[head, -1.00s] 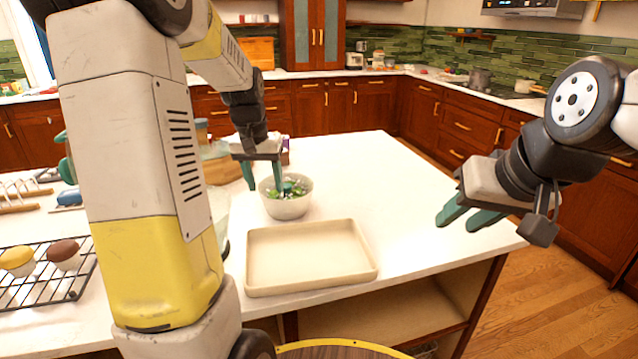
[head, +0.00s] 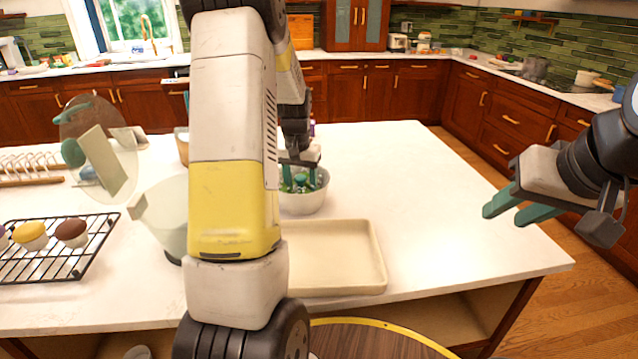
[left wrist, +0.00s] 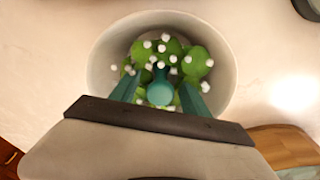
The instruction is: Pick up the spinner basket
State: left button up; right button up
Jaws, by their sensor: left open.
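The spinner basket looks like a pale round bowl (head: 302,203) with green leaves, small white cubes and a teal centre knob. It stands on the white island, partly hidden by my left arm. In the left wrist view its pale rim (left wrist: 222,55) surrounds the leaves, and the teal knob (left wrist: 159,93) is in the middle. My left gripper (head: 298,185) points down into the basket. Its teal fingers (left wrist: 160,80) are open, one on each side of the knob; contact cannot be told. My right gripper (head: 514,212) is open and empty, off the island's right side.
A beige tray (head: 340,284) lies just in front of the basket. Left of my arm are a translucent bowl (head: 160,222), a clear round lid (head: 108,165) and a black rack (head: 45,262) with cupcakes. The island's right side is clear.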

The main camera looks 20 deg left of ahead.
pick_arm(q)
jog(key=shift+w+f, duration=0.1)
jog(key=shift+f, duration=1.25)
grip_shut()
